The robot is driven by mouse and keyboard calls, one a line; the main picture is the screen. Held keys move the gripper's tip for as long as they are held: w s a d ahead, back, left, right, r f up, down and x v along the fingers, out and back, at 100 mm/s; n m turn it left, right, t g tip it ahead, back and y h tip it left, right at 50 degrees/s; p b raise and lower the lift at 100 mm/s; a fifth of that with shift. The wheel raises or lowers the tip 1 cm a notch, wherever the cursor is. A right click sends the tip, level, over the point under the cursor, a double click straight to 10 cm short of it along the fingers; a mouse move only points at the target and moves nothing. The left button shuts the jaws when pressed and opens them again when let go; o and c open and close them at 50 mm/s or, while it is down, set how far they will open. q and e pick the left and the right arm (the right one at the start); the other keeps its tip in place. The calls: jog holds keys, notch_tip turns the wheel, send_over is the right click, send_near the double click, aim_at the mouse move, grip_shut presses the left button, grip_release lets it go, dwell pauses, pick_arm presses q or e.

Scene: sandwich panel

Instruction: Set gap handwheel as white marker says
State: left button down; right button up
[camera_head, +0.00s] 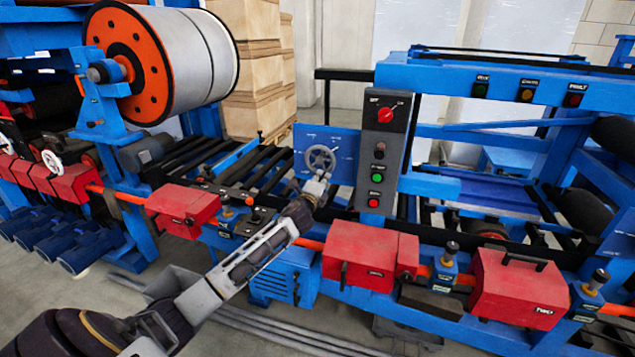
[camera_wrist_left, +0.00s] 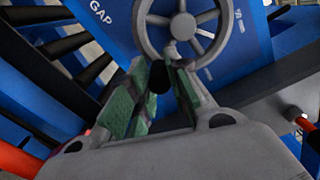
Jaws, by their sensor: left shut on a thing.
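The gap handwheel (camera_head: 320,158) is a grey spoked wheel on a blue panel (camera_head: 347,140). It also shows at the top of the left wrist view (camera_wrist_left: 205,35), cut off by the frame edge. My left gripper (camera_head: 320,184) is at the wheel's lower rim. White lettering "GAP" (camera_wrist_left: 101,12) and small white marks (camera_wrist_left: 239,15) show on the panel. Which mark is the white marker, I cannot tell. My right gripper is not in view.
A grey control box (camera_head: 381,150) with a red knob and green and red buttons stands just right of the wheel panel. Dark rollers (camera_head: 255,165) lie to its left. Red housings (camera_head: 370,257) line the machine's front below. A large roll (camera_head: 185,60) stands upper left.

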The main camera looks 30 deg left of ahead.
aim_at(333, 159)
pick_arm(q)
jog(key=d+r+n, duration=0.1)
jog(key=n, duration=0.4)
jog(key=d+r+n, duration=0.1)
jog(key=n, duration=0.1)
jog(key=shift+w+d+r+p, duration=0.3)
jog(key=r+n, duration=0.1)
jog(key=n, duration=0.1)
jog(key=r+n+p, duration=0.1)
jog(key=n, duration=0.1)
jog(key=shift+d+r+n, duration=0.1)
jog(key=shift+d+n, duration=0.1)
jog(key=shift+n, duration=0.2)
jog(key=shift+a+r+n+p, duration=0.1)
jog(key=shift+r+n+p, duration=0.3)
jog(key=shift+n, duration=0.5)
jog(key=shift+a+r+n+p, duration=0.1)
jog(key=shift+r+n+p, duration=0.25)
jog(key=shift+n, duration=0.55)
jog(key=shift+r, duration=0.15)
jog(key=c, duration=1.4)
grip_release()
jog(key=shift+c, duration=0.2)
jog(key=shift+o, duration=0.7)
jog(key=shift+f, duration=0.2)
